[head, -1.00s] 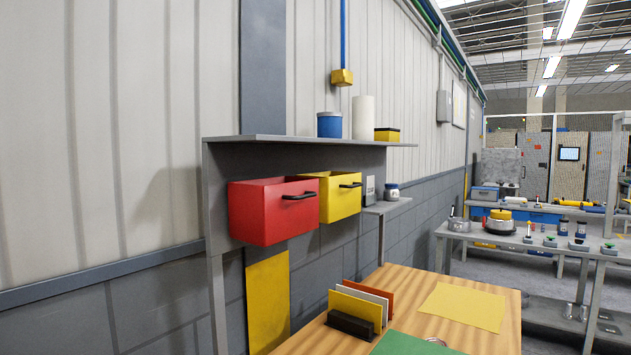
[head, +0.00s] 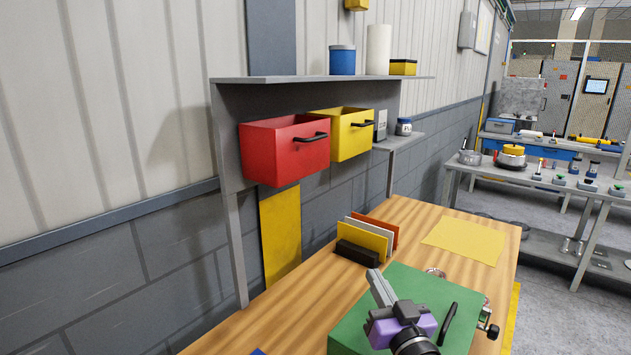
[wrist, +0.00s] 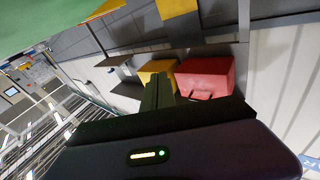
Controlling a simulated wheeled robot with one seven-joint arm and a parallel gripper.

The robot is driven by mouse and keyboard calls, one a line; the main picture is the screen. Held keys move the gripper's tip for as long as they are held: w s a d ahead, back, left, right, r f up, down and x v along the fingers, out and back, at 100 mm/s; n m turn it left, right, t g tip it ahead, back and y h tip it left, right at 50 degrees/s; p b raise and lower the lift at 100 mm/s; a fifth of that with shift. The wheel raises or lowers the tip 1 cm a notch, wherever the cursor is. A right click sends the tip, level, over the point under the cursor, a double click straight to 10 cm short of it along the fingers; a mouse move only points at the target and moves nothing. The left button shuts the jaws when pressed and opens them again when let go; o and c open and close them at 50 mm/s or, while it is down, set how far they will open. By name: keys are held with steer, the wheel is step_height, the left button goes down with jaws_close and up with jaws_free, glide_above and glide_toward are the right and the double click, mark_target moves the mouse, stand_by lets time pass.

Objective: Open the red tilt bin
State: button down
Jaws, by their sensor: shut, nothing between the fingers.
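The red tilt bin (head: 285,153) hangs under the grey shelf, left of the yellow bin (head: 352,139). A black bar handle (head: 311,137) is on its front, near the top edge. The red bin sits much as the yellow one does, with no clear forward tilt. My gripper (head: 373,275) is shut and empty, over the green case on the bench, lower and to the right of the red bin and well apart from it. In the wrist view the picture is turned; the red bin (wrist: 207,74) shows beyond and right of my shut fingers (wrist: 157,88).
The grey shelf (head: 250,80) above the bins carries a blue can, a white roll and a yellow box. On the wooden bench (head: 225,338) are a file rack (head: 358,253) and the green case (head: 350,325). The space before the red bin's front looks clear.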

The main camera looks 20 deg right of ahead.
steer(key=w+d+r+n+y+p, duration=0.1)
steer(key=w+d+r+y+p, duration=0.1)
steer(key=w+r, duration=0.9)
step_height(320, 180, up, 22)
steer(key=n+g+y+p, duration=0.45)
steer(key=n+g, duration=0.35)
steer(key=g, duration=0.3)
glide_above(316, 138)
steer(key=s+d, duration=0.4)
steer(key=s, duration=0.2)
steer(key=shift+y, duration=0.35)
steer(key=p+x, duration=0.3)
steer(key=x, duration=0.6)
steer(key=shift+w+f, duration=0.2)
steer(key=shift+f+b, duration=0.1)
steer(key=shift+b, duration=0.2)
